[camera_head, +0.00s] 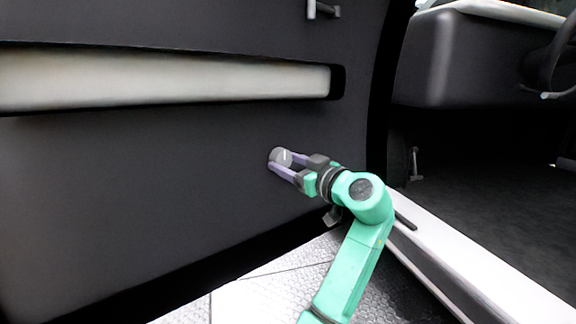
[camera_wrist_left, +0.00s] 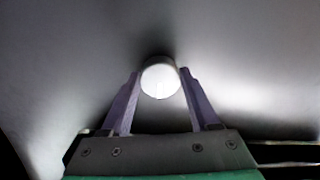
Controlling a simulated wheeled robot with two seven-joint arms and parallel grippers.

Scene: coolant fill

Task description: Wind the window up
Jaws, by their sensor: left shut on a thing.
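The window winder shows as a round grey knob (camera_head: 281,156) on the lower part of the dark inner door panel (camera_head: 150,160). My left gripper (camera_head: 279,161) reaches it from the lower right, with its purple fingers on either side of the knob, and is shut on it. In the left wrist view the knob (camera_wrist_left: 160,80) is a bright round disc between the two fingertips (camera_wrist_left: 160,76). The winder's crank arm cannot be made out. The window glass is not in view. My right gripper is not in view.
A pale armrest strip (camera_head: 170,80) runs across the door above the knob, with a small door handle (camera_head: 322,9) higher up. To the right are the white door sill (camera_head: 480,270), the dark cabin floor (camera_head: 480,175) and the steering wheel (camera_head: 562,60).

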